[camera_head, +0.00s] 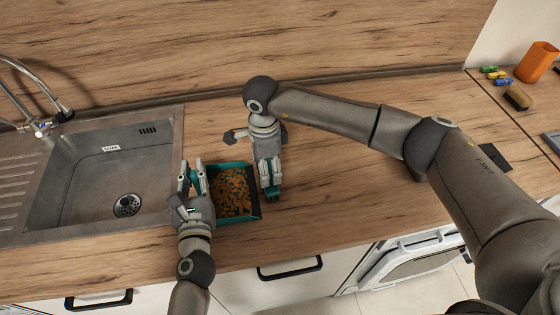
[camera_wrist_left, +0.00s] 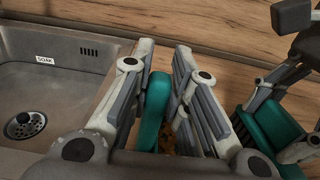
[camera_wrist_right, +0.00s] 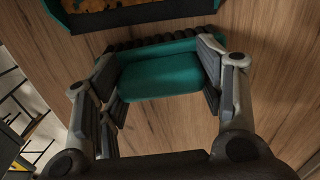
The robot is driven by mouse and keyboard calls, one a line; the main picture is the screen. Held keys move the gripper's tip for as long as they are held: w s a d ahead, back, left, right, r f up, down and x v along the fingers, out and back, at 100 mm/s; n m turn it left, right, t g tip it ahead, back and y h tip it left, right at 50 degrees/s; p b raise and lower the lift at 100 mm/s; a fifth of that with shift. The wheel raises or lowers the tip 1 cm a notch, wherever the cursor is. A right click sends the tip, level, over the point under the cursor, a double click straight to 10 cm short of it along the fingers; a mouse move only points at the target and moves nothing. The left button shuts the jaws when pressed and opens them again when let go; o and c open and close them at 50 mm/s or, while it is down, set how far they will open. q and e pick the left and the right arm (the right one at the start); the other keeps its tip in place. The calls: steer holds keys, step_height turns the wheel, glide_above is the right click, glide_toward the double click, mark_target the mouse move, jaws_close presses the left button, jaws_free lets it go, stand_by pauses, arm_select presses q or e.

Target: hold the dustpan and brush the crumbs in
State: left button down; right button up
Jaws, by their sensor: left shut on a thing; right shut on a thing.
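The teal dustpan (camera_head: 232,165) lies on the wooden counter to the right of the sink. Many orange-brown crumbs (camera_head: 235,190) are inside it. My left gripper (camera_head: 192,175) is shut on the dustpan's teal handle, which shows between its fingers in the left wrist view (camera_wrist_left: 152,112). My right gripper (camera_head: 269,180) points down just right of the pan's dark open edge. It is shut on the teal brush (camera_wrist_right: 160,78), whose black bristles face the pan in the right wrist view. The right fingers hide much of the brush in the head view. I see no crumbs on the bare counter.
The steel sink (camera_head: 85,180) with its tap (camera_head: 40,128) is at the left. An orange cup (camera_head: 537,62), small coloured clips (camera_head: 494,75) and a brown scrubbing brush (camera_head: 518,97) stand at the far right.

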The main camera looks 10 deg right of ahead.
steer(key=shift+s+a, duration=0.1)
steer(key=shift+a, duration=1.05)
steer(key=shift+a+r, duration=0.25)
steer(key=shift+d+r, duration=0.3)
steer(key=shift+r, duration=0.75)
steer(key=shift+d+r, duration=0.25)
steer(key=shift+r, duration=0.8)
arm_select(q)
steer(key=c, duration=1.3)
jaws_free()
steer(key=s, duration=1.2)
steer(key=shift+d, duration=0.2)
